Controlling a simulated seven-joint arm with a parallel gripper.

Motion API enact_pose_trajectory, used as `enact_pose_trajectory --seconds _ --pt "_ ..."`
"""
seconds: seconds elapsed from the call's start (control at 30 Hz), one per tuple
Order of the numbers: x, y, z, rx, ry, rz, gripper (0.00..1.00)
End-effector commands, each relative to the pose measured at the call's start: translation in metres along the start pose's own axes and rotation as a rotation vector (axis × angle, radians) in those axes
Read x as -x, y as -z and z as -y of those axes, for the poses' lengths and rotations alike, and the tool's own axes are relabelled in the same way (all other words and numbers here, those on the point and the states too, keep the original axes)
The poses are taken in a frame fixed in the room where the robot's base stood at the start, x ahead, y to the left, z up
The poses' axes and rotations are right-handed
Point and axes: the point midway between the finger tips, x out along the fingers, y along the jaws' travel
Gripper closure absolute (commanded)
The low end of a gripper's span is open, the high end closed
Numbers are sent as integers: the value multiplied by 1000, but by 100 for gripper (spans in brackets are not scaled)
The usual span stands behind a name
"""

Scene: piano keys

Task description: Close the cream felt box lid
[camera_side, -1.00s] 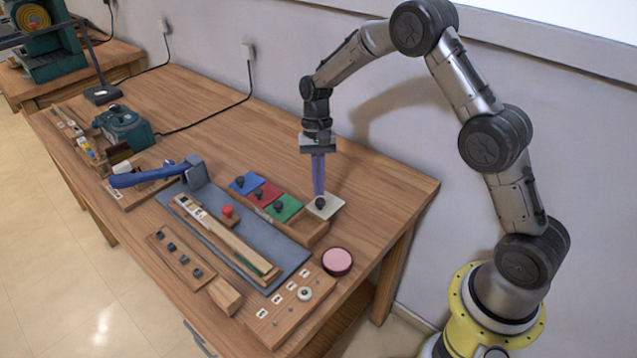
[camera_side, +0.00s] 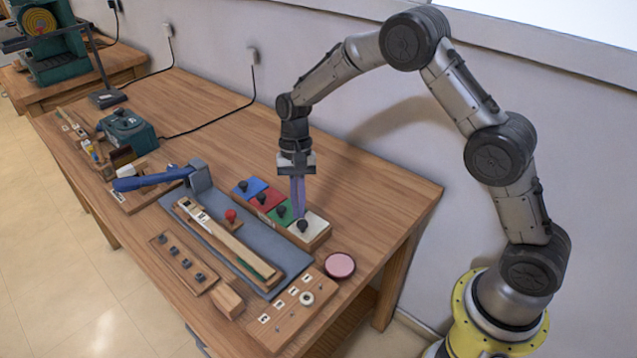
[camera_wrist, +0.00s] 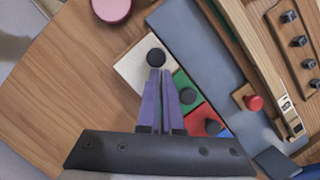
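The cream lid (camera_side: 315,230), with its black knob (camera_side: 303,225), lies over the near right end of the wooden box (camera_side: 310,244), in line with the other lids. The cream lid also shows in the wrist view (camera_wrist: 134,68), with the knob (camera_wrist: 156,57) just beyond my fingertips. My gripper (camera_side: 299,214) points down with its purple fingers at the knob. In the wrist view, my fingertips (camera_wrist: 163,73) are close together with a narrow gap. I cannot tell whether they touch the knob, nor whether the lid is fully seated.
Green (camera_side: 279,211), red (camera_side: 265,198) and blue (camera_side: 248,187) lids cover the other compartments. A pink round pad (camera_side: 340,265) lies to the right. A grey mat (camera_side: 264,255) with a key model is in front. The table behind the box is clear.

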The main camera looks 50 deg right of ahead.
Motion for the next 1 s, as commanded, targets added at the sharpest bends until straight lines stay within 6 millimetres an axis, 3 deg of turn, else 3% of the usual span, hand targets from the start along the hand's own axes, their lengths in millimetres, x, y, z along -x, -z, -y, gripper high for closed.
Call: enact_pose_trajectory --seconds 0.17,0.3,0.6,0.93,1.0 --pt "7 13 1 -1 2 1 100" --pt "20 38 0 -4 3 -3 100" --pt "86 36 1 0 4 -4 100" --pt "122 34 1 2 5 -8 100" --pt "136 29 2 10 23 -30 100"
